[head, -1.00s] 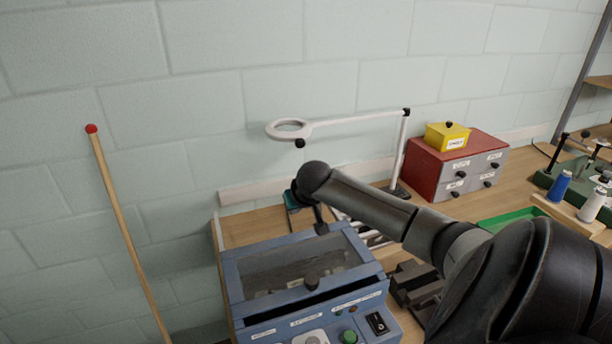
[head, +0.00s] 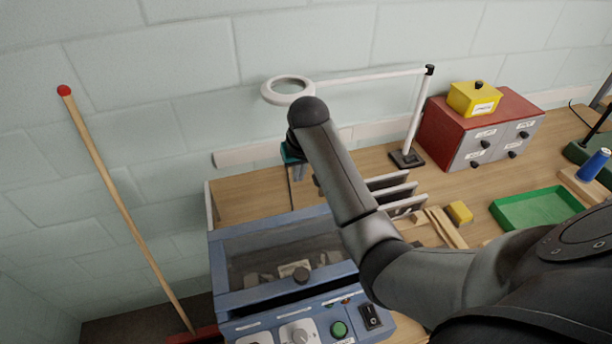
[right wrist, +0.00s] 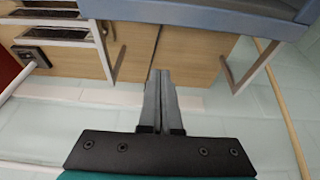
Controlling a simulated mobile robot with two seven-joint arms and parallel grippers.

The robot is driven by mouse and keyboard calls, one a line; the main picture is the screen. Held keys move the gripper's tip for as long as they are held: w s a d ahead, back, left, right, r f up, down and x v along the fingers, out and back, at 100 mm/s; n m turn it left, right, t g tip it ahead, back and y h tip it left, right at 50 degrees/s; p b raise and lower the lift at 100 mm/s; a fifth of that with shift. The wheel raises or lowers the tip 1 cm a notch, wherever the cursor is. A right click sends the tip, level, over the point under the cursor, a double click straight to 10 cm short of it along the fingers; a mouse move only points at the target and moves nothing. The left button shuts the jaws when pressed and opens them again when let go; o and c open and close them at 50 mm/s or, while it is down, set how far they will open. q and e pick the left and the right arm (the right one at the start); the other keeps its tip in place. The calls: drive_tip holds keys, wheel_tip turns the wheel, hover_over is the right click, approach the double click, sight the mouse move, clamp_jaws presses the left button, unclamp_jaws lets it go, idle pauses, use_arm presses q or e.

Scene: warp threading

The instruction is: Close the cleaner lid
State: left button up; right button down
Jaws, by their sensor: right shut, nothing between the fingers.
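The cleaner (head: 262,322) is a blue box at the lower middle of the head view, with knobs and a switch on its front panel. Its blue-framed lid (head: 236,300) has a clear window and a black knob. A dark gap shows between the lid's front edge and the panel, so the lid looks slightly raised. My right gripper (head: 298,173) is behind the cleaner, pointing down and partly hidden by my arm. The right wrist view shows its fingers (right wrist: 164,98) together and empty, apart from the cleaner's blue edge (right wrist: 225,14). My left gripper is not in view.
A ring magnifier (head: 288,90) on a white stand is behind my arm. Upright grey plates (head: 388,186), a green tray (head: 535,208) and a red drawer cabinet (head: 447,128) are to the right. A wooden pole (head: 120,205) leans at left.

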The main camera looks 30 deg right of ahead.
wheel_tip(320, 180, down, 8)
drive_tip(key=s+p, duration=0.1)
idle(0.6)
drive_tip(key=shift+a, duration=0.1)
